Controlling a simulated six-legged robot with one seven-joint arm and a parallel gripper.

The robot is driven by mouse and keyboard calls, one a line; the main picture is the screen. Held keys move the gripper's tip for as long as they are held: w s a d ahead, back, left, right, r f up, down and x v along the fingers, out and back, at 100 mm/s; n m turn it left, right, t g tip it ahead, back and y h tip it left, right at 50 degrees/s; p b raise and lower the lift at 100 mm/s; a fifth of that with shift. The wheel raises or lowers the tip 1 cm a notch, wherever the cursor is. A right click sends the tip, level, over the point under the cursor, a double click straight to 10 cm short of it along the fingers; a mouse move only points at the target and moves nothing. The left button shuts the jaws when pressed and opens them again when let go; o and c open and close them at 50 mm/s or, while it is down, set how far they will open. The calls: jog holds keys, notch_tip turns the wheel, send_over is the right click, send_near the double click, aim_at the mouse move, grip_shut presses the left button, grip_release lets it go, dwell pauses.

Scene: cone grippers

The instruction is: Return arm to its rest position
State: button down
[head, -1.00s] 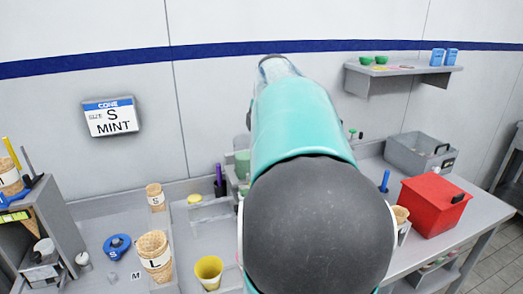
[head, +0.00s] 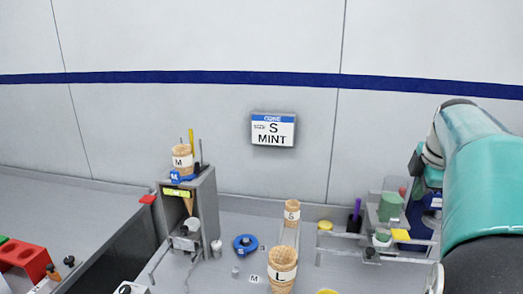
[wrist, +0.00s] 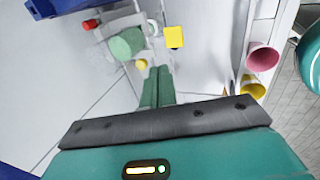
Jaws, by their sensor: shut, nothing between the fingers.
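My gripper (wrist: 157,84) shows in the wrist view with its two green fingers together, shut and empty. It points down past a green cylinder (wrist: 127,43) and a yellow block (wrist: 174,37), apart from both. In the head view my teal arm fills the right edge, and its gripper is hidden there. The same green cylinder (head: 390,207) and yellow block (head: 400,235) stand just left of my arm in the head view.
A sign (head: 273,130) on the wall reads S MINT. Pink (wrist: 263,57) and yellow (wrist: 252,88) cups lie right of my gripper in the wrist view.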

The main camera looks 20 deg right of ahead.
jog(key=w+a+f+m, duration=0.1)
jog(key=a+m, duration=0.2)
jog(key=a, duration=0.8)
jog(key=a+f+m, duration=0.2)
jog(key=a, duration=0.9)
jog(key=s+a+f+m+t+y, duration=0.1)
jog(key=s+a+f+m, duration=0.2)
jog(key=a, duration=0.5)
jog(key=s+a+f+m+y, duration=0.1)
jog(key=s+a+f+m, duration=0.2)
jog(key=s+a+f, duration=0.3)
jog(key=shift+s+a+m+t, duration=0.15)
jog(key=shift+a+m+t, duration=0.25)
jog(key=shift+a, duration=0.85)
jog(key=shift+d, duration=0.15)
